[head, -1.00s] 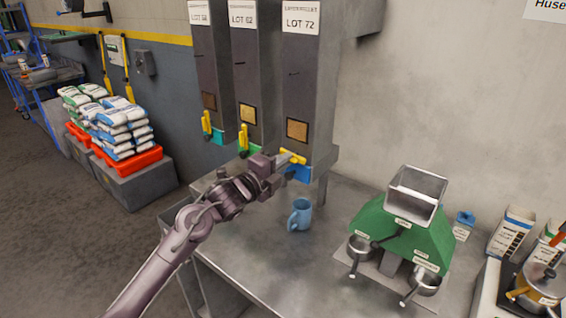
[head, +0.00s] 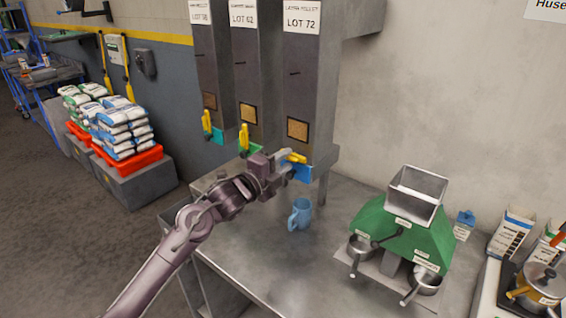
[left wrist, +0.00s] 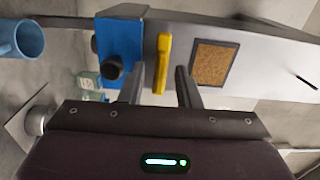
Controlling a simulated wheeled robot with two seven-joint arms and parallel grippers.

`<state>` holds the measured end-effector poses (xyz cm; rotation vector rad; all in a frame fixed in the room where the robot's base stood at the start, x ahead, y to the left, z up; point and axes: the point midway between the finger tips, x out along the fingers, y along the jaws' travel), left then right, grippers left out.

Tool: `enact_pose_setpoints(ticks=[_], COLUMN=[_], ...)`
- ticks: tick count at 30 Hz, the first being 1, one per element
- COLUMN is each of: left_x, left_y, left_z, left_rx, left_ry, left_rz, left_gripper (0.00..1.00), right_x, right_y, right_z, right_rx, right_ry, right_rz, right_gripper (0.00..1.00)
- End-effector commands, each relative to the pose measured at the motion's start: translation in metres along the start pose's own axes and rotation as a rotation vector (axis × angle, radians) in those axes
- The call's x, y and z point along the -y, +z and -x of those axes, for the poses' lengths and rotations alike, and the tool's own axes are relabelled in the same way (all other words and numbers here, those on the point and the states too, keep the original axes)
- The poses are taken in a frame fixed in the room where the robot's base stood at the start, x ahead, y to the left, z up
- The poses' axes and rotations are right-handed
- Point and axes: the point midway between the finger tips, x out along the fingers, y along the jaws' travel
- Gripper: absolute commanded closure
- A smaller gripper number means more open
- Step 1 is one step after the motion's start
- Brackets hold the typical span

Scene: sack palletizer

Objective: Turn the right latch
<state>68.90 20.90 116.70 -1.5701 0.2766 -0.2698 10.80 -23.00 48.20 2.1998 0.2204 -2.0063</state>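The right latch is a yellow handle (head: 297,159) at the foot of the LOT 72 bin (head: 305,90), just above its blue outlet (head: 299,174). It lies about level, unlike the upright yellow handles on the other two bins. It also shows in the left wrist view (left wrist: 162,60), beside the blue outlet (left wrist: 121,42) with a black knob. My left gripper (head: 284,161) is at the latch. In the left wrist view its fingers (left wrist: 160,82) are apart, one on each side of the latch's near end, with gaps visible. My right gripper is not in view.
A blue mug (head: 300,214) stands on the metal table (head: 262,245) below the bin. A green machine (head: 398,230) with a hopper and two pans stands right of it. Bags (head: 510,230) and a pot are at far right. Stacked sacks (head: 120,125) are at left.

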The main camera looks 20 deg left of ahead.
Motion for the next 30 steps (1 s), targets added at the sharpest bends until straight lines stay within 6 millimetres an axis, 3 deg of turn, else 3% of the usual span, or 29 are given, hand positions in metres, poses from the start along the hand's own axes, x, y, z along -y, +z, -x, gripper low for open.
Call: enact_pose_setpoints(ticks=[8, 21, 30], left_x=[-0.001, -0.003, 0.000], left_y=[0.000, 0.001, 0.000], left_z=[0.006, 0.071, 0.078], left_rx=[0.000, 0.001, 0.000], left_ry=[0.000, 0.002, 0.000], left_rz=[-0.003, -0.002, -0.001], left_gripper=[0.70, 0.70, 0.70], right_x=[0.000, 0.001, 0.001], right_y=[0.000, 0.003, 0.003], right_z=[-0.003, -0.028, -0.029], right_rx=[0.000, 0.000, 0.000], right_ry=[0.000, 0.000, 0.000], right_rz=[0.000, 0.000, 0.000], right_gripper=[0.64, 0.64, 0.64])
